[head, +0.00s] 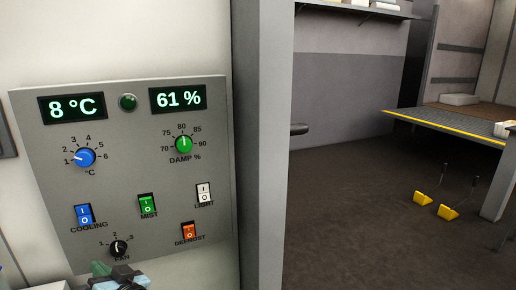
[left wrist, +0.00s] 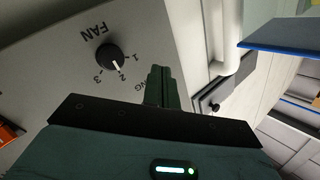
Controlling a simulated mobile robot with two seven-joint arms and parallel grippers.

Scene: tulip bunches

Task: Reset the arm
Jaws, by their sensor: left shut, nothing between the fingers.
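My left gripper (head: 101,268) shows at the bottom of the head view, just below the fan knob (head: 118,248) on the grey control panel (head: 120,190). In the left wrist view, the dark green fingers of the left gripper (left wrist: 161,72) are closed together with nothing between them. The black fan knob (left wrist: 110,58) is beside them there, apart in the picture, with its white mark at about 2. My right gripper is in neither view.
The panel has a blue temperature knob (head: 85,157), a green damp knob (head: 184,144) and several rocker switches. Its displays read 8 °C and 61 %. A grey post (head: 262,150) stands to its right. Dark floor (head: 345,220) and a yellow-edged table (head: 460,125) are beyond.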

